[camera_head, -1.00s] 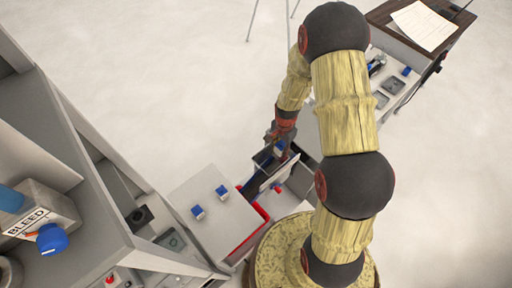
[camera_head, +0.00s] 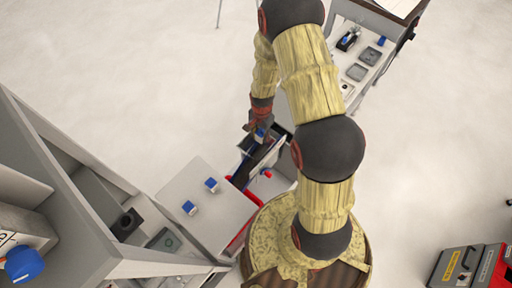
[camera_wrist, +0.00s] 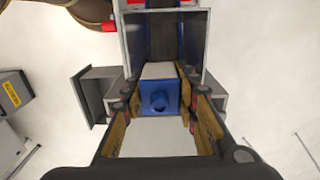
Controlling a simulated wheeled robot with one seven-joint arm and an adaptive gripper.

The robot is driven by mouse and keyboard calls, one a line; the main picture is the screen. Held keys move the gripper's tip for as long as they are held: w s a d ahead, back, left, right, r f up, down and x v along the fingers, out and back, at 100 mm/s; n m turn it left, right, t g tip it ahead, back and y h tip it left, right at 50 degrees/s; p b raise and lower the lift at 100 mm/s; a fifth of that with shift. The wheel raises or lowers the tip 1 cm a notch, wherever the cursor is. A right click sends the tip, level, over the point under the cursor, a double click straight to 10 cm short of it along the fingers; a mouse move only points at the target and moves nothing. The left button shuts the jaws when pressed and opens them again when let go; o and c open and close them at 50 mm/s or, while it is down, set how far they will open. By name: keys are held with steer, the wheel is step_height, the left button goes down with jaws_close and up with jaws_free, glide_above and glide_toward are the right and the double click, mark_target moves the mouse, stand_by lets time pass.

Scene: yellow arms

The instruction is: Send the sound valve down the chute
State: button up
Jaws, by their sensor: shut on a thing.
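A valve with a blue knob and pale body (camera_wrist: 160,95) sits between the fingers of my gripper (camera_wrist: 162,112) in the wrist view. My gripper is shut on it. In the head view my gripper (camera_head: 261,124) is at the mouth end of a grey chute with a dark inside (camera_head: 254,158), and the valve's blue part (camera_head: 260,134) shows at the fingers. In the wrist view the chute (camera_wrist: 132,45) opens just beyond the valve. I cannot tell whether the valve touches the chute floor. Two more blue-topped valves (camera_head: 189,207) (camera_head: 211,184) stand on the pale counter left of the chute.
The pale counter (camera_head: 190,235) has a red edge beside the chute. A blue-and-red part (camera_head: 266,173) is right of the chute. A grey shelf unit (camera_head: 75,180) stands at left, a bench with trays (camera_head: 362,60) at upper right, a red-and-grey case (camera_head: 470,268) at lower right.

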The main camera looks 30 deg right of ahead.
steer(key=o, duration=1.3)
steer(key=shift+c, duration=0.2)
steer(key=shift+r, duration=0.1)
step_height(320, 180, up, 12)
steer(key=shift+f, duration=0.1)
